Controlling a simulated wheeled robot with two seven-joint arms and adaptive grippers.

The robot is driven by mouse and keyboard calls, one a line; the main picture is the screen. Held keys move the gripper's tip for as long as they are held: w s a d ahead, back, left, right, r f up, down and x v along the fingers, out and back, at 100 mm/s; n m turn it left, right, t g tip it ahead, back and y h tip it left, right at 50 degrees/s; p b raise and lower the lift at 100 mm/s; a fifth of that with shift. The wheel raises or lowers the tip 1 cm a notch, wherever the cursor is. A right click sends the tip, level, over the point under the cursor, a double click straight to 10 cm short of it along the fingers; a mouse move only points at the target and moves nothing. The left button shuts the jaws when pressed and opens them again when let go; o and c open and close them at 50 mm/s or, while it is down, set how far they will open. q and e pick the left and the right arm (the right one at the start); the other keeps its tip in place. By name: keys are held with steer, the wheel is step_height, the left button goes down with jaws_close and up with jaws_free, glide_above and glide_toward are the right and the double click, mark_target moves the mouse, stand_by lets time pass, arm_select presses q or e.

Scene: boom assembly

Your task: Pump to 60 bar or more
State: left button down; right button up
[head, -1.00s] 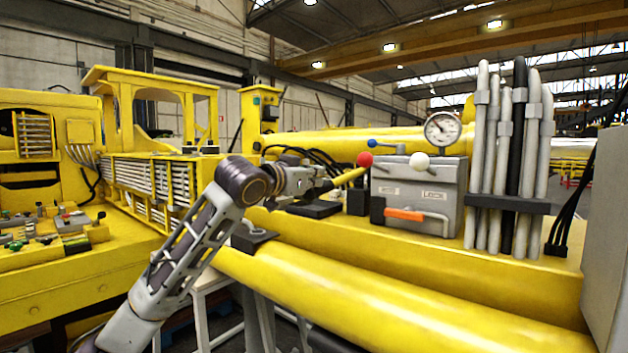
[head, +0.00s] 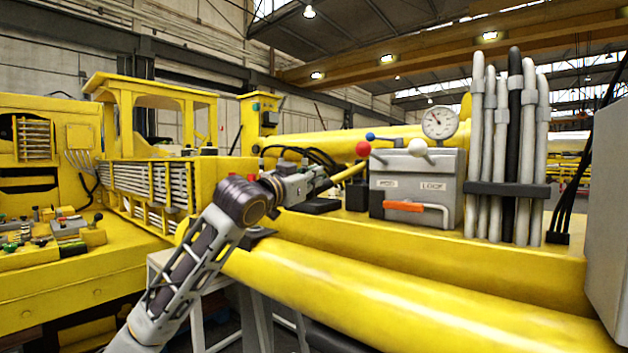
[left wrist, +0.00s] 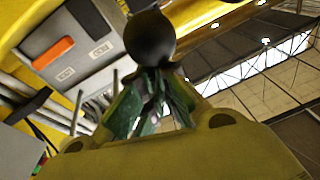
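The grey valve block (head: 392,191) sits on the yellow boom, with a round pressure gauge (head: 440,123) on top. The gauge needle points to the upper left; its figures are too small to read. A yellow pump lever (head: 350,171) sticks out to the left of the block. My left gripper (head: 325,182) is at its outer end. In the left wrist view, a dark ball (left wrist: 150,38) stands just beyond my fingers (left wrist: 150,105), which close around the lever below it; the contact is partly hidden. My right gripper is not in view.
Levers with red (head: 363,148), blue (head: 370,137) and white (head: 417,147) balls stand on the block. An orange handle (head: 403,207) is on its front. Upright hoses (head: 500,150) stand to the right. Black hoses (head: 300,152) run behind my gripper.

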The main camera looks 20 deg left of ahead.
arm_select(q)
steer(key=shift+w+f, duration=0.15)
steer(key=shift+f, duration=0.55)
steer(key=r+v, duration=0.1)
steer(key=v, duration=1.1)
steer(key=shift+r, duration=0.2)
stand_by(2.1)
